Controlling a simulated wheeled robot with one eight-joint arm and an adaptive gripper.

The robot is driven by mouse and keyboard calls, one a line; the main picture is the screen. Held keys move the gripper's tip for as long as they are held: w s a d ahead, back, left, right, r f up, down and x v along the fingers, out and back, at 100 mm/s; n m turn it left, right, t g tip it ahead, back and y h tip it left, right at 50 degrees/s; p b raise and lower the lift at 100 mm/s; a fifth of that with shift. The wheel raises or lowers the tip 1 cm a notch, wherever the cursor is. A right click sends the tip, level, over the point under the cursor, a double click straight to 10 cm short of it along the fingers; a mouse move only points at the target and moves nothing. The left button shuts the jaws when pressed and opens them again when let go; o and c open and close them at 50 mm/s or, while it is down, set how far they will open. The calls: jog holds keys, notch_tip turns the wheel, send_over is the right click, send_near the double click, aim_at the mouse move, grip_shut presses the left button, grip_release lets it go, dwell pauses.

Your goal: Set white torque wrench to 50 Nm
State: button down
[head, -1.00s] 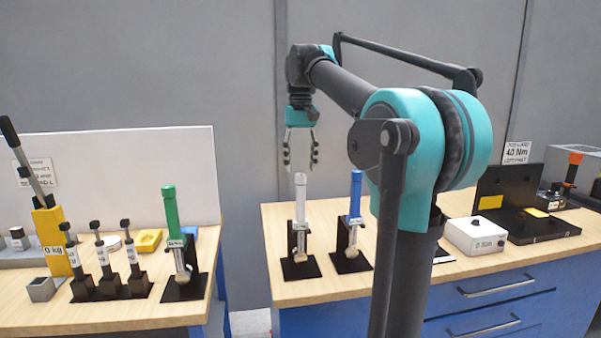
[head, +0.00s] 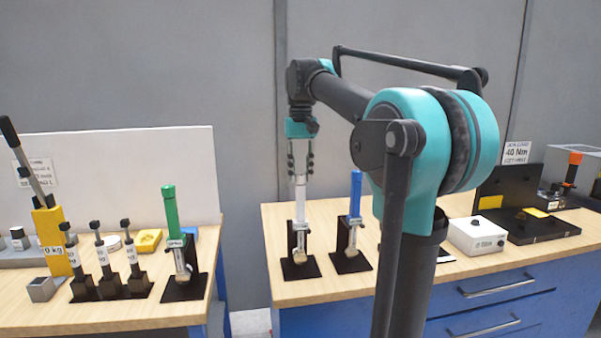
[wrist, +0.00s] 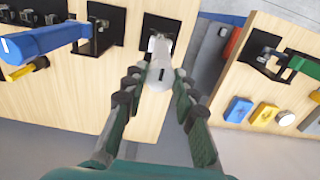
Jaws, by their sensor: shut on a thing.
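The white torque wrench (head: 300,208) stands upright in its black stand (head: 299,267) on the right bench. My gripper (head: 300,172) is above it, pointing down, with its fingers shut on the top of the white handle. In the wrist view the white wrench (wrist: 159,72) is seen from above between the fingertips of my gripper (wrist: 155,88). A small label shows on the wrench's lower part, but the torque setting on it is too small to read.
A blue wrench (head: 355,200) stands close to the right. A green wrench (head: 171,215) is on the left bench (head: 120,314). A white box with a display (head: 477,235) and a black fixture (head: 530,226) sit farther right. A sign (head: 516,152) reads 40 Nm.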

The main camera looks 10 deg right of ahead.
jog(key=shift+m, duration=0.3)
jog(key=m, duration=1.1)
jog(key=shift+m, duration=0.4)
jog(key=m, duration=1.1)
jog(key=shift+m, duration=0.3)
jog(key=c, duration=1.2)
grip_release()
